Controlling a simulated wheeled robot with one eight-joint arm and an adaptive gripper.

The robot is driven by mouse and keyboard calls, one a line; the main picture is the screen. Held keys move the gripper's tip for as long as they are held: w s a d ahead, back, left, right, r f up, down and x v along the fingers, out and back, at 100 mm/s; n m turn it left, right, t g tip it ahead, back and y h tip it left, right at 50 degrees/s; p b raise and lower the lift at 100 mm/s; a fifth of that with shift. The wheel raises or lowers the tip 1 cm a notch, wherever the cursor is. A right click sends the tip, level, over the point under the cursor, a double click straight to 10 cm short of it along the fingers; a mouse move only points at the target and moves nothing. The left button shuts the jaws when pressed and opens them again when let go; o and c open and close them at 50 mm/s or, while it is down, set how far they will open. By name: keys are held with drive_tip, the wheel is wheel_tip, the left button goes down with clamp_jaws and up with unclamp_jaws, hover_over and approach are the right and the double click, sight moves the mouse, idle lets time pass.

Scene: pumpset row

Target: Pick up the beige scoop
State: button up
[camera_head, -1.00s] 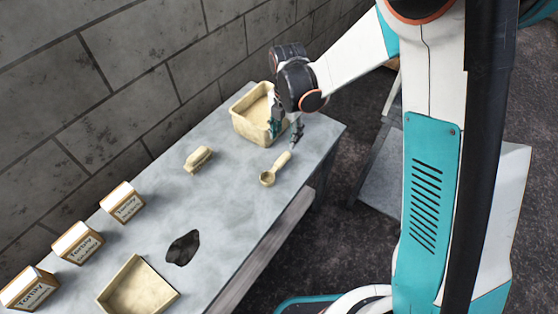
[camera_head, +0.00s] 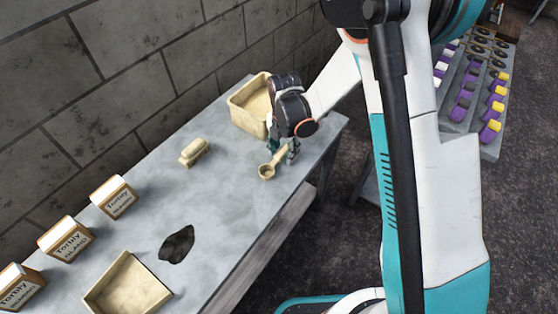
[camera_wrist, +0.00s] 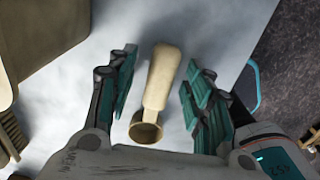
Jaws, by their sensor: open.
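The beige scoop (camera_head: 271,166) lies on the grey table near its right edge. In the wrist view the scoop (camera_wrist: 159,82) lies between my two open fingers, with its handle pointing away and its round bowl nearer to me. My gripper (camera_head: 284,150) is low over the scoop's handle end, with its teal fingers apart. The wrist view shows my gripper (camera_wrist: 160,95) with clear gaps on both sides of the scoop; neither finger touches it. The exact height above the table is hard to tell.
A beige bin (camera_head: 247,107) stands close behind my gripper. A beige brush-like block (camera_head: 194,152), several Torbiy boxes (camera_head: 66,238), a dark patch (camera_head: 177,245) and a beige dustpan-like tray (camera_head: 128,290) are along the grey table (camera_head: 222,205). A block wall runs behind it.

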drive_tip(key=shift+f, duration=0.3)
drive_tip(key=shift+r, duration=0.1)
clamp_jaws()
wheel_tip(320, 180, up, 20)
drive_tip(key=p, duration=0.7)
drive_tip(key=c, duration=0.7)
unclamp_jaws()
clamp_jaws()
